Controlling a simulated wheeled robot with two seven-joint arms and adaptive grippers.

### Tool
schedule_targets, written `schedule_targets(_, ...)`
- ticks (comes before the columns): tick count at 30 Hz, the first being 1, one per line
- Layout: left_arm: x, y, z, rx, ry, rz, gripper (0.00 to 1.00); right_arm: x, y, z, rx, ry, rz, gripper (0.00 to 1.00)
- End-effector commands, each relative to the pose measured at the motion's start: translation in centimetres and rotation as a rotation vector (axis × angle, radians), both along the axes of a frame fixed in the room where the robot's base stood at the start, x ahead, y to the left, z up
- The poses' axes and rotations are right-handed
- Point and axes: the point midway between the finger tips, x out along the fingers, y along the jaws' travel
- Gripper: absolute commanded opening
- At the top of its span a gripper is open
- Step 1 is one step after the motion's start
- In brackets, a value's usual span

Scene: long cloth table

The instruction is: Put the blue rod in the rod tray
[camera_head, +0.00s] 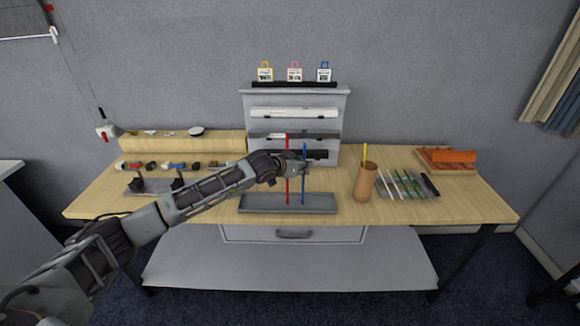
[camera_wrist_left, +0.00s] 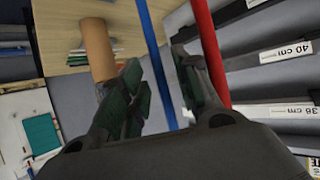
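The blue rod (camera_head: 304,172) stands upright at the right part of a low grey base (camera_head: 270,210), to the right of an upright red rod (camera_head: 287,180). My left gripper (camera_head: 300,168) is at the upper half of the rods. In the left wrist view, its fingers (camera_wrist_left: 165,85) are spread with the blue rod (camera_wrist_left: 155,45) between them and gaps visible at its sides. The red rod (camera_wrist_left: 207,50) passes outside the right finger. A flat grey tray (camera_head: 388,192) with several thin rods lies on the right of the table. My right gripper is out of view.
A brown cup (camera_head: 365,183) with a yellow stick stands between the base and the tray. A grey rack (camera_head: 330,135) with labelled shelves rises close behind the rods. An orange roll (camera_head: 455,156) lies at the back right. Small tools (camera_head: 172,165) are on the left.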

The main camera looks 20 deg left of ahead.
Motion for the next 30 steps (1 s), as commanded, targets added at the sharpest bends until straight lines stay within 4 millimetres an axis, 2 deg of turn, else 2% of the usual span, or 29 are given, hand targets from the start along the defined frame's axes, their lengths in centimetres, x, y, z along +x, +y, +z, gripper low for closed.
schedule_targets(11,-2.1,0.9,1.1,0.001,0.001,0.0,0.31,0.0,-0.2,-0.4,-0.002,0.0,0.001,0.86)
schedule_targets(30,-7.3,3.0,4.1,0.002,0.001,0.0,0.31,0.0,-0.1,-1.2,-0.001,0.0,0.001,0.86)
